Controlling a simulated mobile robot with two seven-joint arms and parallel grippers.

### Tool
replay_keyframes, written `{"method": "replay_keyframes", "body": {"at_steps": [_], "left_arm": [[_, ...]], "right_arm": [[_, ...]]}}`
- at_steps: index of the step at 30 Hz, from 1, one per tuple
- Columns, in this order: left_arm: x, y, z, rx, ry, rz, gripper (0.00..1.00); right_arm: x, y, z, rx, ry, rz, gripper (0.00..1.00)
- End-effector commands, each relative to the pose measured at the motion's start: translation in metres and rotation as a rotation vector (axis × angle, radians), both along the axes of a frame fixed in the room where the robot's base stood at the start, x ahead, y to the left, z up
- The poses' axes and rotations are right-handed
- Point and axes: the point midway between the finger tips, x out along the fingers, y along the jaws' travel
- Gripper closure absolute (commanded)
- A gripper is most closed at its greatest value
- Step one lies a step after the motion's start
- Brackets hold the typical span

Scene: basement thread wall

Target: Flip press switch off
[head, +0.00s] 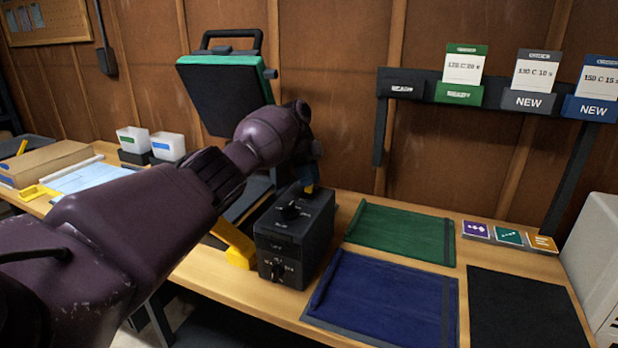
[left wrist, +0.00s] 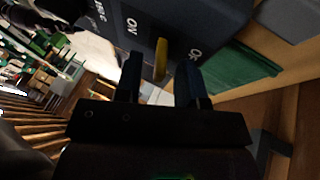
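The black control box (head: 293,238) stands on the bench beside the heat press (head: 222,95), whose upper plate is raised. In the left wrist view, the box (left wrist: 190,20) shows a yellow switch lever (left wrist: 160,58) between the labels ON and OFF. Which way the lever is set I cannot tell. My left gripper (head: 312,170) is at the box's far upper side. Its two dark fingers (left wrist: 158,82) are apart, with the lever between their tips in the picture; contact is unclear. My right gripper is not in view.
Green (head: 400,232), blue (head: 385,300) and black (head: 525,308) cloths lie to the right of the box. A rack (head: 500,95) with cards hangs on the wall. White bins (head: 167,146) and a cardboard box (head: 45,163) stand at the left.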

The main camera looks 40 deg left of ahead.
Motion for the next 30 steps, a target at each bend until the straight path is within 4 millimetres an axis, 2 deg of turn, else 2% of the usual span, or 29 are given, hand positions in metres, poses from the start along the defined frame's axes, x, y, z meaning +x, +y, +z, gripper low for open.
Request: {"method": "replay_keyframes", "body": {"at_steps": [8, 24, 30], "left_arm": [[0.001, 0.001, 0.002, 0.0, 0.0, -0.001, 0.64], [0.012, 0.023, 0.043, 0.001, 0.0, 0.003, 0.64], [0.014, 0.025, 0.048, 0.002, 0.003, -0.006, 0.64]], "right_arm": [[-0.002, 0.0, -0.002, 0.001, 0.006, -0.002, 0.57], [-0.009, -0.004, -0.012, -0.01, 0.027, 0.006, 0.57], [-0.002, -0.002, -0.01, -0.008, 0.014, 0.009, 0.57]]}}
